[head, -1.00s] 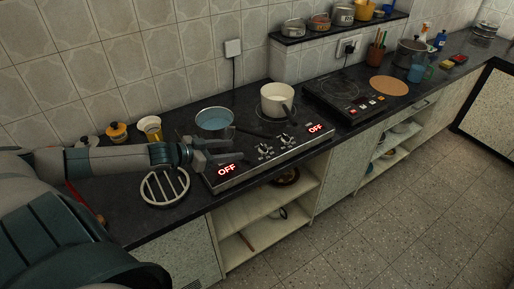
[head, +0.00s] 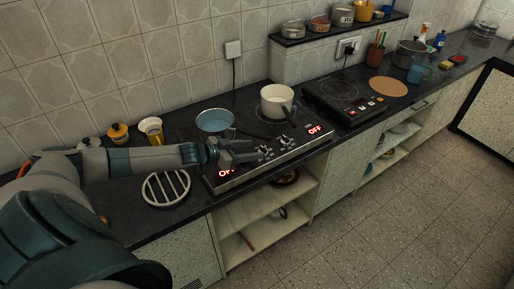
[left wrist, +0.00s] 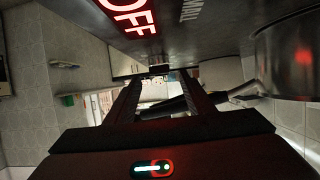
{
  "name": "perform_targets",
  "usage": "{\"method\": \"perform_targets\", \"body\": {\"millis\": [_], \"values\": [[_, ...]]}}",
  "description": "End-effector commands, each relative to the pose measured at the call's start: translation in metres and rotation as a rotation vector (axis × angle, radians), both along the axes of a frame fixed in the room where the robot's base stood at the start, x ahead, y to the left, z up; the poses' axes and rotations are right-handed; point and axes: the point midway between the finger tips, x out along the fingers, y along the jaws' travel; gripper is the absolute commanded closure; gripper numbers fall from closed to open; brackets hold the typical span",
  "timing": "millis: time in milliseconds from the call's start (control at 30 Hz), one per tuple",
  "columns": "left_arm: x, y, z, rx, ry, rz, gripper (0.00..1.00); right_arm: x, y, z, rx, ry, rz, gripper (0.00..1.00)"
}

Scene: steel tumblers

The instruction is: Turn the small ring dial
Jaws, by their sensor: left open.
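The cooktop front panel carries two dials, a left one (head: 265,152) and a right one (head: 286,140). Red OFF displays show at both panel ends; the left display (head: 227,172) is partly covered by my gripper and shows large in the left wrist view (left wrist: 130,15). My left gripper (head: 252,152) is open, over the panel, its fingertips just left of the left dial. In the left wrist view its fingers (left wrist: 160,78) are spread, with a small dark piece beyond them. My right gripper is out of view.
A blue-filled pan (head: 215,121) stands behind my gripper. A white pot (head: 277,98) with a dark handle reaching forward stands on the other ring. A round slatted trivet (head: 166,187) lies at left. A second hob (head: 345,97) is at right.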

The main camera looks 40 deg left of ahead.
Motion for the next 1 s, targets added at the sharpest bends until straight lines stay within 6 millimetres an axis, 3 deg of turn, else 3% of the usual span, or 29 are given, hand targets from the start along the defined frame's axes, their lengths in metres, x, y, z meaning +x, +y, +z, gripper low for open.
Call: {"method": "perform_targets", "body": {"millis": [300,700,733,900,1000], "values": [[0.023,-0.010,-0.009,-0.001,-0.001,0.000,0.52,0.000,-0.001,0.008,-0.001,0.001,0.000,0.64],[0.026,-0.011,-0.012,-0.001,-0.001,-0.001,0.52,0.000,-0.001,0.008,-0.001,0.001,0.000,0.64],[0.026,-0.011,-0.012,-0.001,-0.001,-0.001,0.54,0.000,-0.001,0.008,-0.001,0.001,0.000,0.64],[0.026,-0.011,-0.012,0.000,0.000,-0.001,0.91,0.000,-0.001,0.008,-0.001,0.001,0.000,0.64],[0.026,-0.011,-0.012,-0.001,-0.001,-0.001,0.91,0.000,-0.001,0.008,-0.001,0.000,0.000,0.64]]}}
